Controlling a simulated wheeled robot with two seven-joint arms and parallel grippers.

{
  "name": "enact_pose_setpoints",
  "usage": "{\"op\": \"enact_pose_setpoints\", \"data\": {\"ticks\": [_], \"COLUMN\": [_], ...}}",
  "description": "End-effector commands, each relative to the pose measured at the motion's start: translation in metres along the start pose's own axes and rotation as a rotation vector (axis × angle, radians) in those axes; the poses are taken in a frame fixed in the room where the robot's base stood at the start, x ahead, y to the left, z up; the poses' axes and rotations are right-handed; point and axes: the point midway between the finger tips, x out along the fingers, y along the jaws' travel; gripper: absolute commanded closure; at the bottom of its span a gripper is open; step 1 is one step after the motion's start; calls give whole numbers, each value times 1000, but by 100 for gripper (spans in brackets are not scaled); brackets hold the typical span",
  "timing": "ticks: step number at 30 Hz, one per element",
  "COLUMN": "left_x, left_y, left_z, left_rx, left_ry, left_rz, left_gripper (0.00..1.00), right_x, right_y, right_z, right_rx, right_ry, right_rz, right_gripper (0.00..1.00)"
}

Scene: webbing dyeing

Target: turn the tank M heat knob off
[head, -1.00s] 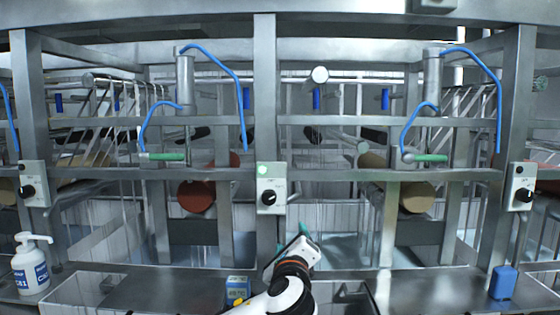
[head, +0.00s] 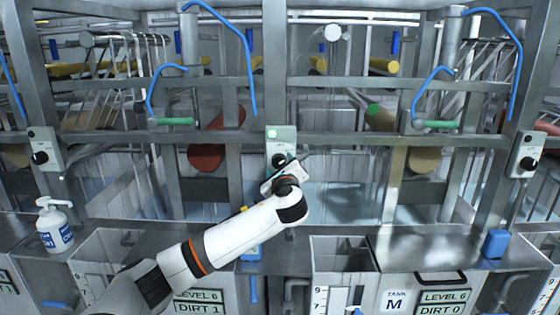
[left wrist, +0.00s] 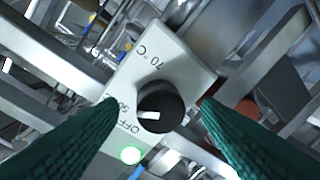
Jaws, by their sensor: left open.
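A black heat knob (left wrist: 160,107) sits on a pale control box with 70 °C, 50 and OFF markings. Its white pointer is turned to the 50 and OFF side; I cannot tell exactly which mark it meets. A green lamp (left wrist: 131,154) glows on the box. In the head view the control box (head: 281,134) is on the middle post, its knob partly hidden by my gripper. My left gripper (head: 283,166) is open in front of it, with green fingers on either side of the knob and apart from it. The tank M label (head: 394,302) shows at the lower right.
Other control boxes stand on the left post (head: 43,148) and right post (head: 525,153). A white pump bottle (head: 54,228) and a blue object (head: 496,243) stand on the ledge. Metal rails cross the frame near the middle box.

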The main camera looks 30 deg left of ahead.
Motion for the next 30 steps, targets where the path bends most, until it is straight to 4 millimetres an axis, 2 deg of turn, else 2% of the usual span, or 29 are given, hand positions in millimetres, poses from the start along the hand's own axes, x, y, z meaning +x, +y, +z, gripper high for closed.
{"op": "enact_pose_setpoints", "data": {"ticks": [6, 14, 22, 30], "left_x": [14, 15, 15, 15], "left_y": [0, 0, 0, 0], "left_z": [0, 0, 0, 0], "left_rx": [-1, -1, -1, -27], "left_ry": [0, -1, -1, -3], "left_rz": [0, 1, 1, -2], "left_gripper": [41, 41, 85, 86], "right_x": [-4, -4, -4, -3], "right_y": [0, 0, 0, 0], "right_z": [1, 1, 1, 1], "right_rx": [0, 0, 0, 0], "right_ry": [0, -1, -1, -1], "right_rz": [0, 0, 0, 1], "right_gripper": [64, 64, 64, 64]}}
